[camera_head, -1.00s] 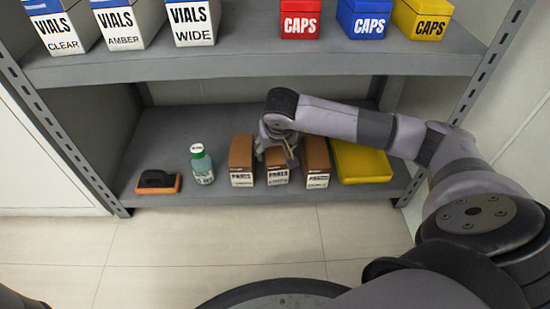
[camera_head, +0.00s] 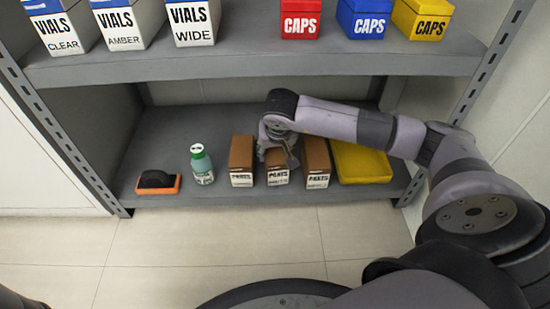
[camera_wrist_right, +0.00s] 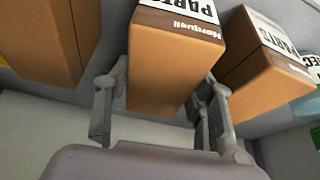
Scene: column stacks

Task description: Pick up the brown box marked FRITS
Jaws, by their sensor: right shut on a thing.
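Three brown boxes with white labels stand in a row on the lower shelf: a left box (camera_head: 241,162), a middle box (camera_head: 277,178) and a right box (camera_head: 317,163). Their large print looks like PARTS; the small line under it is too small to read in the head view. My right gripper (camera_head: 278,152) comes down from above and is shut on the middle box. I cannot make out FRITS anywhere. My left gripper is out of view.
On the lower shelf (camera_head: 150,125), a green-capped bottle (camera_head: 202,166) and an orange-and-black block (camera_head: 158,182) are at left, a yellow tray (camera_head: 360,162) at right. The upper shelf (camera_head: 250,65) sits above, with VIALS and CAPS boxes. Neighbouring brown boxes stand close on both sides.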

